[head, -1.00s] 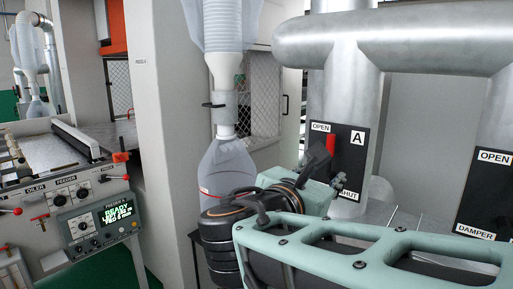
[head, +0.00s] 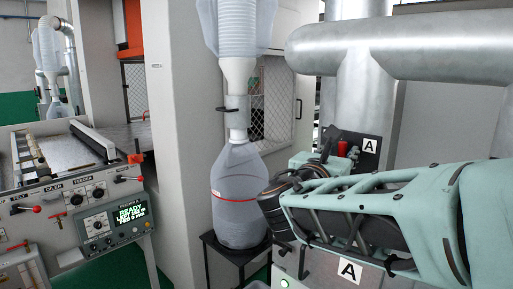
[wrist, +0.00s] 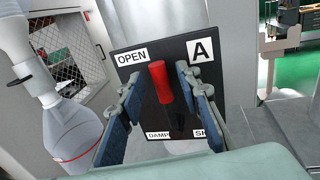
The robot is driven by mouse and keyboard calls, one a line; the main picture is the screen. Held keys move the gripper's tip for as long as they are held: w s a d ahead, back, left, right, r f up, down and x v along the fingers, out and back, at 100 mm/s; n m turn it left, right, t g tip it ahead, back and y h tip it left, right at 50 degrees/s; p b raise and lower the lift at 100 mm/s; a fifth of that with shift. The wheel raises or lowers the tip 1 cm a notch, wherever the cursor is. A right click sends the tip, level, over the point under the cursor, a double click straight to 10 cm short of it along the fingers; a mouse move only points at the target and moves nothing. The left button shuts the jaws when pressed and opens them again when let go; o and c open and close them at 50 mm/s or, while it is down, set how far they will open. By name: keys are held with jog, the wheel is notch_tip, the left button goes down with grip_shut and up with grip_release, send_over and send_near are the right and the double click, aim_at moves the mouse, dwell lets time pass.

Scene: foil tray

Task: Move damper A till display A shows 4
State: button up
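Damper A's red handle (wrist: 160,82) stands on a black panel (wrist: 140,65) marked OPEN at upper left, A at upper right and SHUT at lower right, partly covered. The handle points up, near the OPEN side. My gripper (wrist: 162,100) is open, its blue-padded fingers on either side of the handle, with a clear gap at the left; I cannot tell if the right finger touches. In the head view the handle (head: 342,148) shows just beyond my gripper (head: 328,150), which hides most of the panel. Display A's reading is not visible; a white A label (head: 349,270) shows below my arm.
A large metal duct (head: 400,50) runs above the panel. A feeder console (head: 110,220) with a green READY screen stands at far left.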

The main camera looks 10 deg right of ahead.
jog(key=shift+d, duration=0.1)
jog(key=shift+c, duration=0.7)
grip_shut()
jog(key=shift+s+d+f+b, duration=0.1)
jog(key=shift+f+b, duration=0.15)
jog(key=shift+b, duration=0.55)
jog(key=s+d+m+b, duration=0.1)
jog(key=m+b, duration=0.1)
jog(key=b, duration=0.2)
jog(key=s+m+b, duration=0.1)
jog(key=m+b, duration=0.1)
jog(key=b, duration=0.2)
jog(key=shift+d+f+t+h, duration=0.15)
jog(key=shift+d+t+h, duration=0.15)
jog(key=shift+d, duration=0.05)
jog(key=shift+o, duration=0.7)
grip_release()
